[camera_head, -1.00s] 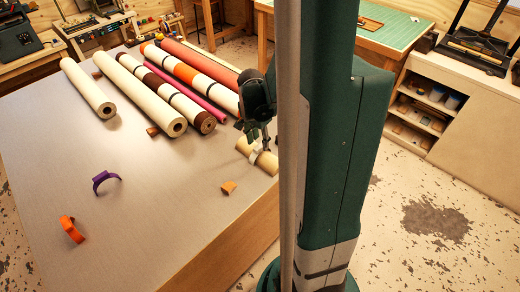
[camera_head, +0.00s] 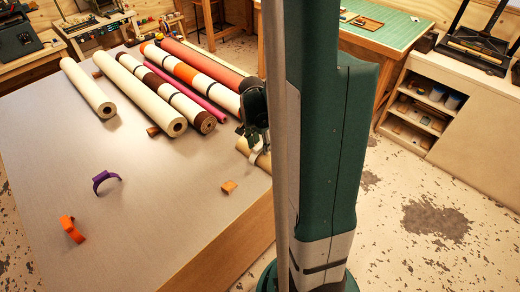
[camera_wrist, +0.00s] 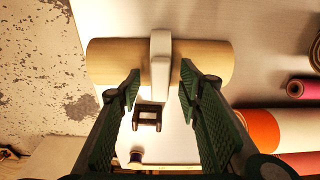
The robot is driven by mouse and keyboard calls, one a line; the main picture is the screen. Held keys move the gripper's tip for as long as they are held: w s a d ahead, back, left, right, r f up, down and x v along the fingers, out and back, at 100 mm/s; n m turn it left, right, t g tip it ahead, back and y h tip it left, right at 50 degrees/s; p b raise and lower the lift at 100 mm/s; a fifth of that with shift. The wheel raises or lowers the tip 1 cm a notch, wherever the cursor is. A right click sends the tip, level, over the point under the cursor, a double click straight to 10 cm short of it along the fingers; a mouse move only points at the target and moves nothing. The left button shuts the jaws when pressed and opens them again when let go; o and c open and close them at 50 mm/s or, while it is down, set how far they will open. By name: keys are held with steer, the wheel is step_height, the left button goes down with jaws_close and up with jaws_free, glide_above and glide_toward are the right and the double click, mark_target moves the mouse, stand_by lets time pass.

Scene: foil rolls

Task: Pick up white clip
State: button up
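The white clip (camera_wrist: 160,62) sits around the middle of a short tan roll (camera_wrist: 115,62) in the wrist view. In the head view the clip (camera_head: 255,154) shows only in part beside my arm, and the tan roll (camera_head: 243,146) is partly hidden. My gripper (camera_wrist: 160,84) is open and empty. Its two fingers lie to either side of the clip's near end, with gaps on both sides. In the head view my gripper (camera_head: 256,142) is just above the roll, its fingertips mostly hidden by my arm.
Several long rolls, including a white one (camera_head: 90,90) and a pink one (camera_head: 205,103), lie at the back of the table (camera_head: 150,225). A purple clip (camera_head: 106,180) and an orange clip (camera_head: 72,229) stand at left. A small wooden block (camera_head: 229,187) lies near the edge.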

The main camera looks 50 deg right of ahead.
mark_target(260, 146)
steer(key=c, duration=0.9)
steer(key=shift+r, duration=0.1)
steer(key=shift+r, duration=4.9)
